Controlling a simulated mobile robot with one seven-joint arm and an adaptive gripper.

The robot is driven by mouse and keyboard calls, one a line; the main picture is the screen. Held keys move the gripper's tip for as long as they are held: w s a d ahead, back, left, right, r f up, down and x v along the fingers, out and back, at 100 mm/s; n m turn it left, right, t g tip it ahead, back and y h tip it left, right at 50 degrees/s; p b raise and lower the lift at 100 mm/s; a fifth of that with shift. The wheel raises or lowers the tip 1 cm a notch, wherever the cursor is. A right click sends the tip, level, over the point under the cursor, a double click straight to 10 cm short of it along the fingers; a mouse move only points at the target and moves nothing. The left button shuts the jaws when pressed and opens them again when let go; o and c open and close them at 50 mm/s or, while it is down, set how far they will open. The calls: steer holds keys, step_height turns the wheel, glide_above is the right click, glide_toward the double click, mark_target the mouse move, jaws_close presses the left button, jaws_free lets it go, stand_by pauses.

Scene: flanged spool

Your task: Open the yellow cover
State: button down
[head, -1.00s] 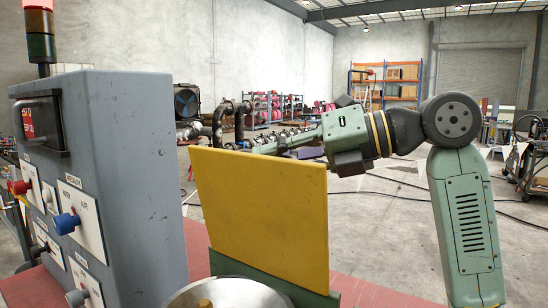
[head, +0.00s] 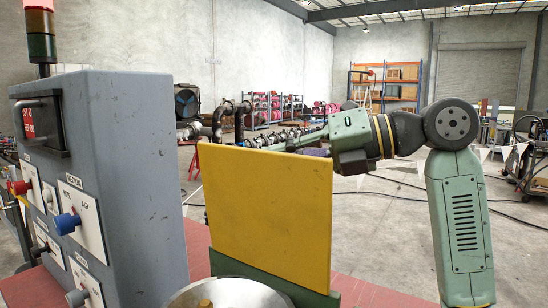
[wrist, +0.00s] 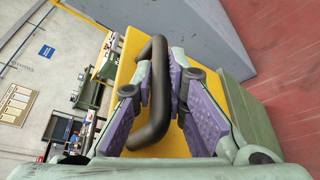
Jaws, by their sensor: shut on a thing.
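The yellow cover (head: 268,215) stands near upright in the head view, behind a round metal disc at the bottom. In the wrist view the cover (wrist: 182,145) fills the middle behind a dark curved handle (wrist: 155,115). My gripper (wrist: 160,78) has its purple-padded fingers on both sides of the handle and is shut on it. In the head view my gripper (head: 300,142) reaches in from the right behind the cover's top edge. The handle and the fingertips are hidden there by the cover.
A grey control box (head: 130,180) with knobs and a signal light stands left of the cover. A green base part (head: 220,265) lies below the cover. The metal disc (head: 230,294) is in front. Open floor lies to the right.

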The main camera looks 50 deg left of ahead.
steer(key=w, duration=0.1)
steer(key=w+m, duration=0.1)
steer(key=w+a+f+g, duration=0.1)
steer(key=shift+w+m, duration=0.2)
steer(key=shift+m, duration=0.1)
steer(key=c, duration=1.6)
jaws_free()
steer(key=v, duration=1.2)
steer(key=shift+s+d, duration=0.1)
